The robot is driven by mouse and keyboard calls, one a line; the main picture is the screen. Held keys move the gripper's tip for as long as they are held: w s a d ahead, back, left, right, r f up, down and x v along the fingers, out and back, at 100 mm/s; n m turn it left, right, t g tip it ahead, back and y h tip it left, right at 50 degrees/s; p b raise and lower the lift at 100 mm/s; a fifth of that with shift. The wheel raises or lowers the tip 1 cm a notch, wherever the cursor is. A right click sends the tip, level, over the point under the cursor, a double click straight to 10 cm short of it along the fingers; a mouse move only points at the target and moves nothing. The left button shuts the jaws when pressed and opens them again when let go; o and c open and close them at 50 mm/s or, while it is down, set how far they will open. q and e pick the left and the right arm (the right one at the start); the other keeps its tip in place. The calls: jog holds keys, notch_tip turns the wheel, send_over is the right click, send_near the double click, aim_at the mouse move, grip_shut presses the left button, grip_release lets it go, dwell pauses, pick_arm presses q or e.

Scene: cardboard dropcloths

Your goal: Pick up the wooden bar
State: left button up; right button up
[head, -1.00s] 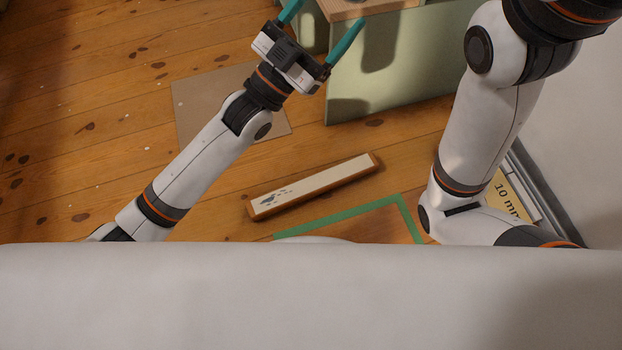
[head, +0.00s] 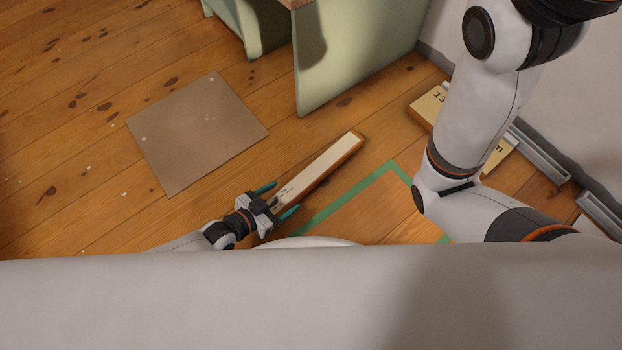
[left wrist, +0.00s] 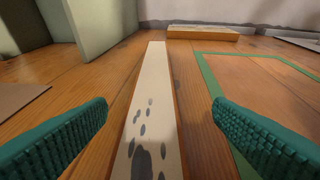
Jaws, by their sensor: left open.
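The wooden bar (head: 321,168) lies flat on the plank floor, with a pale top face, brown sides and dark spots at its near end. In the left wrist view the bar (left wrist: 154,90) runs away from me between the two teal fingers. My left gripper (head: 278,199) is open at the bar's near end, one finger on each side, with a visible gap to the bar on both sides. In the head view the gripper hides that end of the bar. My right arm (head: 480,120) comes down at the right; its gripper is out of view.
Green tape (head: 352,190) outlines a floor area right of the bar. A cardboard sheet (head: 197,132) lies to the left. A pale green furniture piece (head: 350,50) stands beyond. A labelled yellowish block (head: 428,106) lies near the wall, partly behind my right arm.

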aim_at(296, 186)
pick_arm(q)
jog(key=shift+w+d+f, duration=0.3)
jog(key=shift+w+d, duration=0.15)
jog(key=shift+d, duration=0.05)
jog(key=b+x, duration=0.4)
jog(key=shift+w+a+f, duration=0.15)
jog(key=shift+w+a, duration=0.1)
jog(key=shift+w+d+b, duration=0.3)
jog(key=shift+d+b, duration=0.05)
jog(key=shift+b, duration=0.05)
